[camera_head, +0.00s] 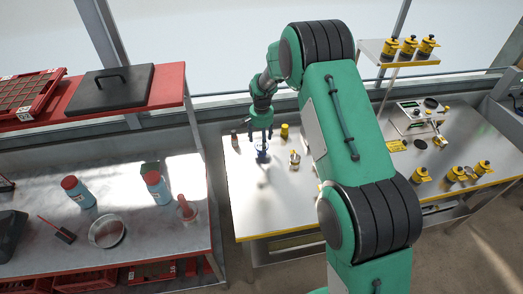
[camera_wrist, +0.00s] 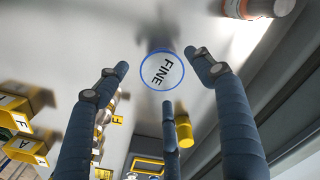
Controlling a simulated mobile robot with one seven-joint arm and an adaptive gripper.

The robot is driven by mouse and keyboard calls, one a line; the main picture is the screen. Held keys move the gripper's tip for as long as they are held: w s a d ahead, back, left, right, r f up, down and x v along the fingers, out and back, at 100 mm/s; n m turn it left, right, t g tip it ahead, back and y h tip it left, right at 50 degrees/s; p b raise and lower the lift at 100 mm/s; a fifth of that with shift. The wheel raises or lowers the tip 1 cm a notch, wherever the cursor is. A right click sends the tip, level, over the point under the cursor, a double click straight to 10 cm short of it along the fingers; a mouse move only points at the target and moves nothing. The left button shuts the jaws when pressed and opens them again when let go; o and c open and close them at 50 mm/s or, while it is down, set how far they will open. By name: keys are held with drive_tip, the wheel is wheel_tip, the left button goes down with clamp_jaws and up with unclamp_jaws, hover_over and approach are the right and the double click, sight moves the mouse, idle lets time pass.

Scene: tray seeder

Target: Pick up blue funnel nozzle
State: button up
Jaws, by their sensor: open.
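The blue funnel nozzle (camera_head: 262,156) stands on the left part of the metal table, just below my gripper (camera_head: 261,136). In the wrist view a round pale top with a blue rim, marked "FINE" (camera_wrist: 161,70), lies between the tips of my three dark fingers (camera_wrist: 162,76); it appears to be the nozzle seen from above. The fingers are spread around it and open, with nothing held. The nozzle's lower part is hidden in the wrist view. Whether any fingertip touches it cannot be told.
A yellow cylinder (camera_head: 284,131) and a small metal-and-yellow item (camera_head: 294,159) stand close to the right. A dark-topped small container (camera_head: 235,140) is at the left. Several yellow jars and a scale (camera_head: 412,117) are farther right. The table front (camera_head: 265,210) is clear.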

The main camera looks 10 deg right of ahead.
drive_tip(key=shift+f, duration=0.55)
drive_tip(key=shift+w+f+b, duration=0.15)
drive_tip(key=shift+f+b, duration=0.1)
drive_tip(key=shift+f, duration=1.05)
drive_tip(key=shift+w+f+b, duration=0.15)
drive_tip(key=shift+f+b, duration=0.05)
drive_tip(key=shift+f, duration=1.1)
drive_tip(key=c, duration=1.2)
drive_tip(key=shift+c, duration=0.7)
